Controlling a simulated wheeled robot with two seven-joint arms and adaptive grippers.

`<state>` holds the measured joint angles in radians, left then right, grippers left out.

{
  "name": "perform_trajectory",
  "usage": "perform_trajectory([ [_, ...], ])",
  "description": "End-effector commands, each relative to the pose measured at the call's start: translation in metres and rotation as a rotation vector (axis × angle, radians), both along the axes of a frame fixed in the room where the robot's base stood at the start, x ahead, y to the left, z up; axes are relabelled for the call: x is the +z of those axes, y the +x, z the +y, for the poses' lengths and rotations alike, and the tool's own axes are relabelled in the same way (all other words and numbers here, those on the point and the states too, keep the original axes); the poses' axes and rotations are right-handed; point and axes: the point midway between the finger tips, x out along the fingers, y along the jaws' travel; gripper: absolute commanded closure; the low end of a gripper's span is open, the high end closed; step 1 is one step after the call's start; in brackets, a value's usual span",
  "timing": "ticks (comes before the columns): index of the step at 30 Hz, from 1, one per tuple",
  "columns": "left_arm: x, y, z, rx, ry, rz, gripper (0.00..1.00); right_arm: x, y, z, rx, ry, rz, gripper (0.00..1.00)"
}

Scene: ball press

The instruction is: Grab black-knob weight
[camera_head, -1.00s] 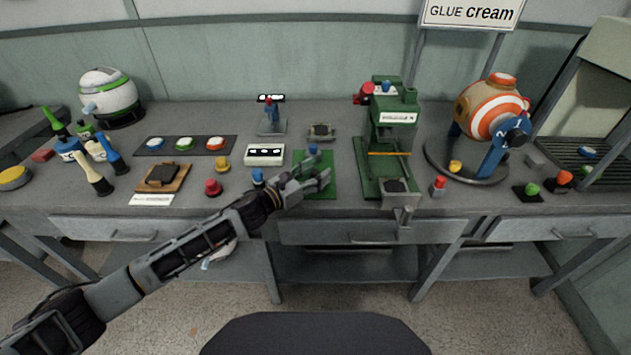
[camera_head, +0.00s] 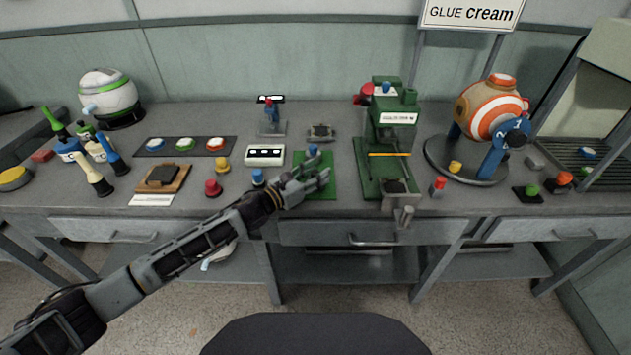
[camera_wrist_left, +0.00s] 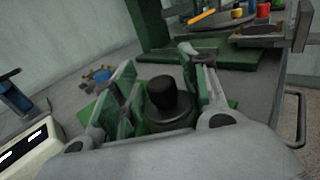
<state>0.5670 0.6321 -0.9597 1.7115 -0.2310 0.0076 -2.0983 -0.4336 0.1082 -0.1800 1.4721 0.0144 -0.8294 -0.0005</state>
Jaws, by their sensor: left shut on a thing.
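The black-knob weight (camera_wrist_left: 165,105) stands upright in the left wrist view, a dark round body with a black knob on top, between my left fingers. My left gripper (camera_wrist_left: 165,98) is shut on it, with one finger on each side. In the head view my left gripper (camera_head: 318,175) is low over the green mat (camera_head: 327,190) near the table's front edge, and I cannot make out the weight there. My right gripper is not in view.
The green press (camera_head: 388,140) stands just right of the gripper. A white box (camera_head: 264,155) and a blue-topped piece (camera_head: 258,178) are to the left. A blue knob (camera_head: 312,150) shows just behind the fingers. A drawer handle (camera_head: 372,241) juts out below.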

Motion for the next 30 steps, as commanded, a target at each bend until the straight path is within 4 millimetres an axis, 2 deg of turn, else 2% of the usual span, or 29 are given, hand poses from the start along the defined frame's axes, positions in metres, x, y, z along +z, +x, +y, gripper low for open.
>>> perform_trajectory([
  [8, 0.004, 0.0, 0.0, 0.0, -0.002, -0.003, 0.98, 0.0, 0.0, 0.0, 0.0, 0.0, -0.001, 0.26],
  [14, 0.014, 0.0, 0.0, -0.001, -0.001, -0.005, 0.98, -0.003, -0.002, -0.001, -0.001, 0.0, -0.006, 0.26],
  [30, 0.074, 0.001, 0.0, -0.001, 0.0, -0.006, 0.98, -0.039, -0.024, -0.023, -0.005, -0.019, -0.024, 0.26],
])
